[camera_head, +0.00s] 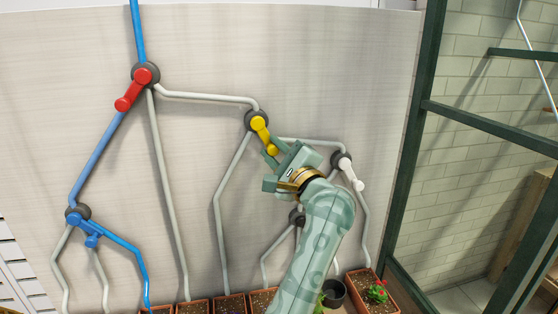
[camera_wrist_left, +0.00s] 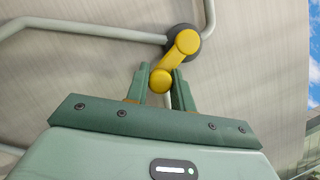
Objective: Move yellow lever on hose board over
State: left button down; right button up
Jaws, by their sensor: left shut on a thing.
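The yellow lever (camera_head: 261,128) sits on a dark round hub on the upright hose board (camera_head: 320,60). It slants down and to the right from its hub, along the right-hand pipe of that junction. In the left wrist view the yellow lever (camera_wrist_left: 178,56) has its round free end between my gripper's two fingers. My left gripper (camera_head: 271,155) is shut on that free end. It also shows in the left wrist view (camera_wrist_left: 161,88). My right gripper is in neither view.
A red lever (camera_head: 132,92), a blue lever (camera_head: 84,228) and a white lever (camera_head: 350,175) sit on other hubs. Another hub (camera_head: 297,215) is partly hidden by my arm. Planted pots (camera_head: 231,303) line the bottom. A green frame (camera_head: 408,150) stands at right.

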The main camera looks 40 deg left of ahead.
pick_arm(q)
jog(key=shift+w+r+n, duration=0.1)
jog(key=shift+n, duration=0.3)
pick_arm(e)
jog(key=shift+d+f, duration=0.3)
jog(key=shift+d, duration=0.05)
pick_arm(q)
jog(key=c, duration=1.3)
grip_release()
jog(key=shift+o, duration=0.5)
jog(key=shift+a, duration=0.1)
